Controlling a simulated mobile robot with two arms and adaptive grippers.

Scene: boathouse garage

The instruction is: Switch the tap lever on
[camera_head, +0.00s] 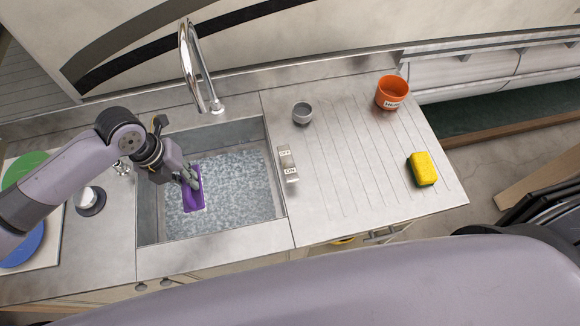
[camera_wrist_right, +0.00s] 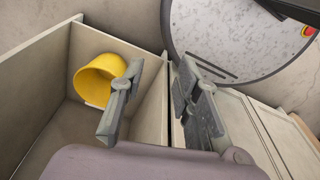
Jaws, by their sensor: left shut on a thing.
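The tap (camera_head: 197,70) is a tall chrome swan-neck spout behind the sink (camera_head: 262,235). A small lever panel (camera_head: 287,162) with OFF and ON labels stands at the right rim of the sink; the lever's exact position is too small to tell. My left gripper (camera_head: 191,180) is over the left part of the sink, shut on a purple flat object (camera_head: 194,198), away from the panel. My right gripper shows in the right wrist view (camera_wrist_right: 158,108) with its fingers apart and nothing between them.
A grey cup (camera_head: 302,113), an orange pot (camera_head: 392,93) and a yellow-green sponge (camera_head: 423,169) stand on the ribbed drainboard (camera_head: 345,190). Green and blue plates (camera_head: 22,243) lie at the left. A yellow bucket (camera_wrist_right: 97,80) sits in an open compartment in the right wrist view.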

